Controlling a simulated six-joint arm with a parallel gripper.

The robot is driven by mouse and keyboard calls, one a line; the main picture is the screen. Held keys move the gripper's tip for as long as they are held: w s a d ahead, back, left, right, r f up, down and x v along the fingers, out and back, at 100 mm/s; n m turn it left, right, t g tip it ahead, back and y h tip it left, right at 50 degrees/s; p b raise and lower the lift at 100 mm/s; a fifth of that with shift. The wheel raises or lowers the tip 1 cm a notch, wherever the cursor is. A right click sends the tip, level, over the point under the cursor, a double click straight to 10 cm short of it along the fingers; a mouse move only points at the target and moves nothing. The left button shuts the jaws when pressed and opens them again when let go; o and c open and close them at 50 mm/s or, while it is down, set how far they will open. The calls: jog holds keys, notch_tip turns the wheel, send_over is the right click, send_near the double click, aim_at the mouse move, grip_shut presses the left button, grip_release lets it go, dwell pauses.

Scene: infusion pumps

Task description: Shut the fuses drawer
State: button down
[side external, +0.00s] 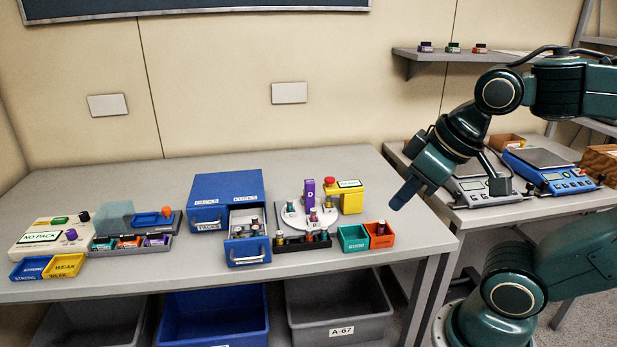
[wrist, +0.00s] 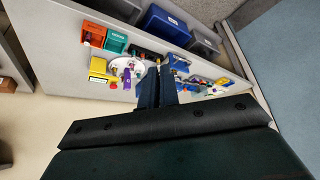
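The blue drawer cabinet (side external: 226,186) stands in the middle of the table. One of its drawers (side external: 248,251), with a blue front and handle, is pulled out toward the table's front edge, with small items inside. The other drawer front (side external: 207,225), to its left, is flush with the cabinet. My gripper (side external: 404,194) is above the table's right end, well right of the open drawer and touching nothing. In the wrist view its fingers (wrist: 158,84) look together and empty, hiding part of the table.
A round grey station with a purple D block (side external: 310,192) and a yellow box (side external: 349,196) stands right of the cabinet. Green (side external: 353,238) and orange (side external: 380,234) bins sit near the front edge. A tester and trays (side external: 130,242) are at left.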

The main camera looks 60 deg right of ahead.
aim_at(248, 250)
jog(key=w+a+f+n+t, duration=0.1)
jog(key=w+a+f+n, duration=0.3)
jog(key=w+a+f, duration=0.2)
jog(key=w+a+f+n+t, duration=0.1)
jog(key=w+a+f+n, duration=0.2)
jog(key=w+a+f, duration=0.3)
jog(key=w+f, duration=0.2)
jog(key=w, duration=0.2)
jog(key=shift+w+n+h, duration=0.3)
jog(key=shift+w+n, duration=0.1)
jog(key=shift+f, duration=0.15)
jog(key=w+d+f, duration=0.3)
jog(key=w+f, duration=0.4)
jog(key=w, duration=0.2)
dwell(0.5)
jog(key=shift+w+d, duration=0.1)
dwell(0.4)
